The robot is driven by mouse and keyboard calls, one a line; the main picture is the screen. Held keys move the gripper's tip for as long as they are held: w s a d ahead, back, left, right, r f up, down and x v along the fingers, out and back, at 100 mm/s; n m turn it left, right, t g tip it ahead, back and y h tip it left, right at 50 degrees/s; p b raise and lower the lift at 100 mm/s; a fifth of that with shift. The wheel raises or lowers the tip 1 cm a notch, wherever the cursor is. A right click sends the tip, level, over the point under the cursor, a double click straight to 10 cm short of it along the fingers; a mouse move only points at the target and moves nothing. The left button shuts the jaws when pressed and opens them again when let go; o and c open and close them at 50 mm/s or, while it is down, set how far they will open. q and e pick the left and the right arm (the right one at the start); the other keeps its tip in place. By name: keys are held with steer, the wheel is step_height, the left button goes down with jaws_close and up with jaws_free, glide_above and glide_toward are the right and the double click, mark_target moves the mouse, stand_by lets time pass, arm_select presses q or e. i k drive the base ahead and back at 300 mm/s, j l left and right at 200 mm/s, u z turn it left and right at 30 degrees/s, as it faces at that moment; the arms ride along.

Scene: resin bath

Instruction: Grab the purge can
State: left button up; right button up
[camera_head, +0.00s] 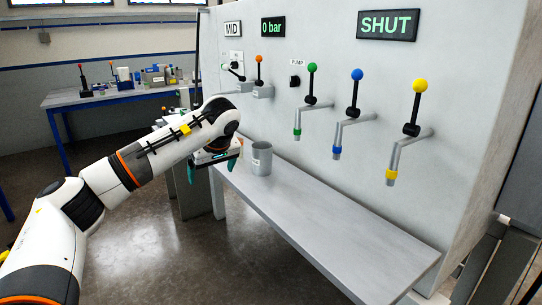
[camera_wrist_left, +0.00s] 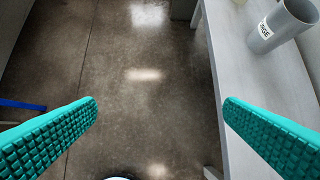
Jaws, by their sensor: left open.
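The purge can (camera_head: 261,158) is a grey open-topped cylinder standing upright on the grey bench, near its far left end. It also shows in the left wrist view (camera_wrist_left: 280,27) at the top right, with a white label whose visible letters end in "GE". My left gripper (camera_head: 212,168) is just left of the can in the head view, open and empty, with teal fingers pointing down. In the left wrist view the fingers (camera_wrist_left: 160,130) are wide apart over the floor and the bench edge; the can is beyond the right finger, untouched. My right gripper is not in view.
The grey bench (camera_head: 330,222) is bare to the right of the can. Above it, taps with green, blue and yellow knobs (camera_head: 420,85) stick out from the wall panel (camera_head: 460,70). Signs read "MID", "0 bar" and "SHUT". A cluttered blue-legged table (camera_head: 120,94) stands at the back left.

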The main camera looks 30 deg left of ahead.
mark_target(262, 151)
steer(key=i, duration=1.1)
